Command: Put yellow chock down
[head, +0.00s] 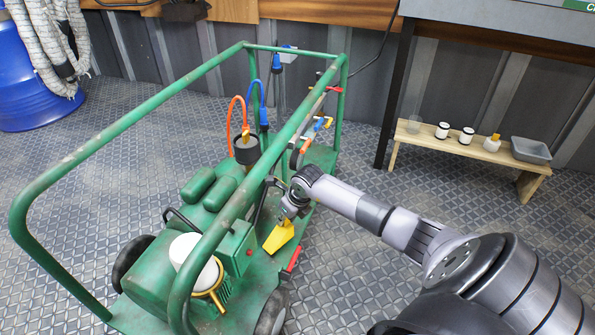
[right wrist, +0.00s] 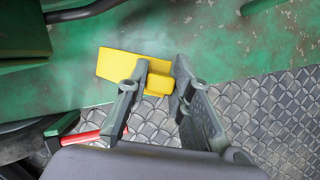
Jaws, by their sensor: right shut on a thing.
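The yellow chock (head: 279,237) is a wedge at the near right edge of the green cart's bed. It also shows in the right wrist view (right wrist: 118,64), over the worn green bed surface. My left gripper is not in view.
The green cart (head: 115,118) has tall tube rails, a motor and a red-handled part (head: 293,259) near the chock. A wooden bench (head: 470,150) with small containers stands at the right. A blue barrel (head: 35,95) stands at the far left. Patterned floor is clear between cart and bench.

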